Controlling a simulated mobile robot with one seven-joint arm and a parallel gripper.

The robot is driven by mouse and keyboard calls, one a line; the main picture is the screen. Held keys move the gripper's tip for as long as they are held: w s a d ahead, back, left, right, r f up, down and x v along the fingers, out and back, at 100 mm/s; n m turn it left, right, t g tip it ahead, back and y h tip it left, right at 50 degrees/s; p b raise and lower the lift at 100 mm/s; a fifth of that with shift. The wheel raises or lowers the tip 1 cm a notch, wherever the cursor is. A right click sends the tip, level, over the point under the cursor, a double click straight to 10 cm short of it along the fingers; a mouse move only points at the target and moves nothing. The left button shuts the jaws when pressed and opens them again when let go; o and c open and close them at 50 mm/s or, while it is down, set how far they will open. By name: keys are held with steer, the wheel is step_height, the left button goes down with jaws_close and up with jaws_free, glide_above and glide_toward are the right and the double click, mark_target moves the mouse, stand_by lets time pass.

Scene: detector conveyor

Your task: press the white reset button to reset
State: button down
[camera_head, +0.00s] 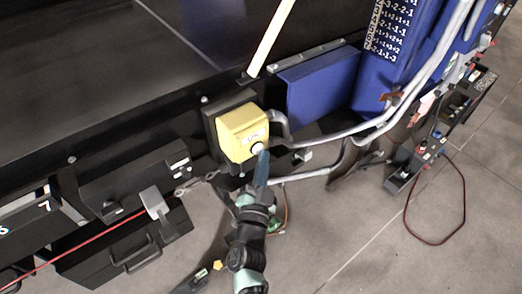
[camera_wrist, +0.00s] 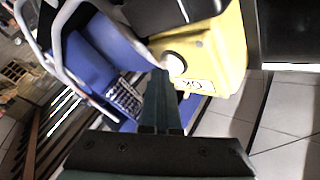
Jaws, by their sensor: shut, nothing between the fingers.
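The white reset button (camera_head: 257,148) sits on the lower front of a yellow box (camera_head: 238,128) with an "OK" label, mounted on the dark conveyor frame. In the wrist view the round white button (camera_wrist: 174,63) is on the yellow box (camera_wrist: 222,62), just beyond my fingertips. My gripper (camera_head: 263,155) is shut and empty, its tips at the button's lower right edge. In the wrist view my gripper's closed fingers (camera_wrist: 160,75) point up at the button and overlap its lower left edge. I cannot tell whether they touch it.
Blue housings (camera_head: 318,88) and grey conduits (camera_head: 345,138) stand right of the yellow box. A red cord (camera_head: 80,238) runs along the lower left, past a grey block (camera_head: 154,202). A black case (camera_head: 125,250) is below. Open tiled floor (camera_head: 350,235) lies at lower right.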

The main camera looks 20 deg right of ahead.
steer(key=shift+s+d, duration=0.3)
steer(key=shift+s, duration=0.55)
steer(key=shift+s+d, duration=0.3)
steer(key=shift+s, duration=0.5)
steer(key=shift+s+d, duration=0.25)
steer(key=shift+s, duration=0.5)
steer(key=shift+s+d, duration=0.3)
steer(key=shift+s, duration=0.5)
